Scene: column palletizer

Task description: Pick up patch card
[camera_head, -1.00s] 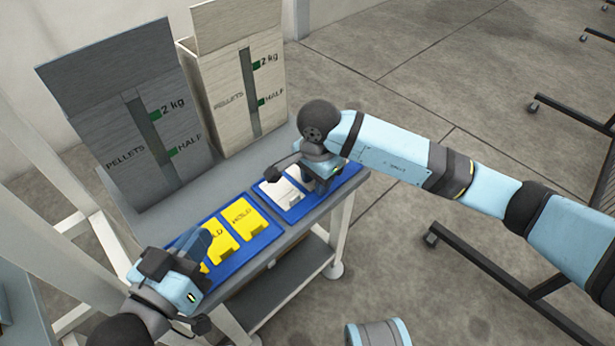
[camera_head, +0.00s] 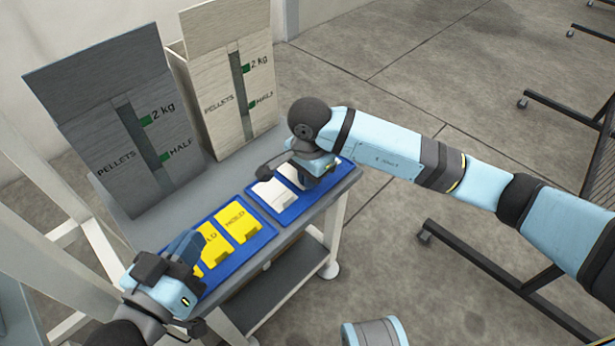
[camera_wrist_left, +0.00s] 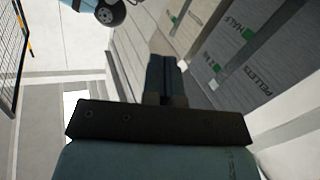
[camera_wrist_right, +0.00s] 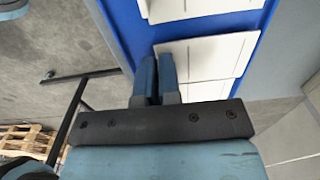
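Several white cards, which may be the patch cards, lie on a blue tray. One card (camera_head: 270,196) shows in the head view and another is partly under my right gripper (camera_head: 306,179). In the right wrist view, white cards (camera_wrist_right: 205,62) lie beyond my right fingers (camera_wrist_right: 157,62), which are empty with a narrow gap. I cannot tell whether they touch a card. Yellow cards (camera_head: 240,219) marked HOLD lie on a second blue tray (camera_head: 262,238). My left gripper (camera_head: 186,250) is above its near left end. In the left wrist view, the left fingers (camera_wrist_left: 163,75) look shut and empty.
Two pellet boxes, one grey (camera_head: 115,120) and one pale (camera_head: 225,90), stand behind the trays on the grey table (camera_head: 205,190). A drum (camera_head: 375,332) stands on the floor in front. Dark racks (camera_head: 500,275) are at right.

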